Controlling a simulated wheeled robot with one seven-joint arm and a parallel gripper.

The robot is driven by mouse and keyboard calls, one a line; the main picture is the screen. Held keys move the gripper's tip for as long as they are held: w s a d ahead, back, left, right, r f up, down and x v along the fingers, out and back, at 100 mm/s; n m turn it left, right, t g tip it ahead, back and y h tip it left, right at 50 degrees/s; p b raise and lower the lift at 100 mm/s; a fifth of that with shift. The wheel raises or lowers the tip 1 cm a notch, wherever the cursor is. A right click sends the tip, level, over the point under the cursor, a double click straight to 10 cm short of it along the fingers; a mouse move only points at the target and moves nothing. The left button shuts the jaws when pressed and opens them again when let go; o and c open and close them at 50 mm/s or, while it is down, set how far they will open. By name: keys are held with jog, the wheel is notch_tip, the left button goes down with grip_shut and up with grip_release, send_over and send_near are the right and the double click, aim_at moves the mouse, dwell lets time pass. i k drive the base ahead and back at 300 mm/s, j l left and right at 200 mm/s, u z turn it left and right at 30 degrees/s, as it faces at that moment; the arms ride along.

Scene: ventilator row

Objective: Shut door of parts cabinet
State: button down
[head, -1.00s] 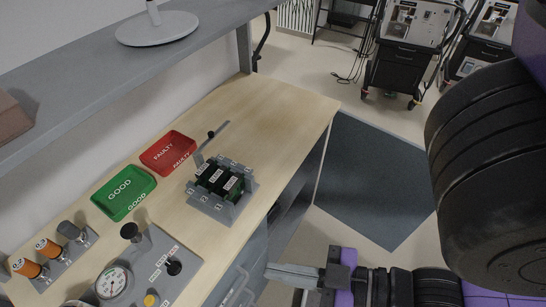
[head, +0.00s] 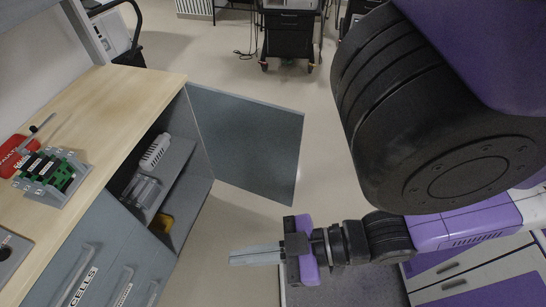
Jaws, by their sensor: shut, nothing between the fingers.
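The parts cabinet's grey door (head: 252,146) stands wide open in the head view, hinged at the far end of the cabinet and reaching out to the right over the floor. The open cabinet (head: 199,200) shows a shelf with light grey parts (head: 155,152) on it and a yellow item (head: 166,223) lower down. My gripper (head: 232,257) is shut and empty, pointing left. In the picture it lies below the door and to the right of the drawers, apart from both.
The wooden bench top (head: 110,108) carries a grey fixture (head: 50,175) with green boards and a red tray (head: 14,154). Grey drawers with handles (head: 80,283) face the floor. Wheeled carts (head: 290,30) stand at the back. Floor between gripper and door is clear.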

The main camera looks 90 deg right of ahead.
aim_at(254, 146)
jog(key=k+l+u, duration=0.1)
jog(key=k+l, duration=0.4)
jog(key=k+l+u, duration=0.1)
jog(key=k+l, duration=0.3)
jog(key=k, duration=0.2)
jog(key=k+l, duration=0.1)
jog(key=l, duration=0.3)
jog(key=k+l, duration=0.1)
jog(key=l, duration=0.3)
jog(key=k+l, duration=0.1)
jog(key=l, duration=0.3)
jog(key=k+l+u, duration=0.1)
jog(key=l, duration=0.25)
jog(key=k+l, duration=0.1)
jog(key=l, duration=0.3)
jog(key=k+l, duration=0.1)
jog(key=l, duration=0.3)
jog(key=k+l, duration=0.1)
jog(key=l, duration=0.3)
jog(key=k+l, duration=0.1)
jog(key=l, duration=0.25)
jog(key=j+z, duration=0.1)
jog(key=z, duration=0.15)
jog(key=k, duration=0.05)
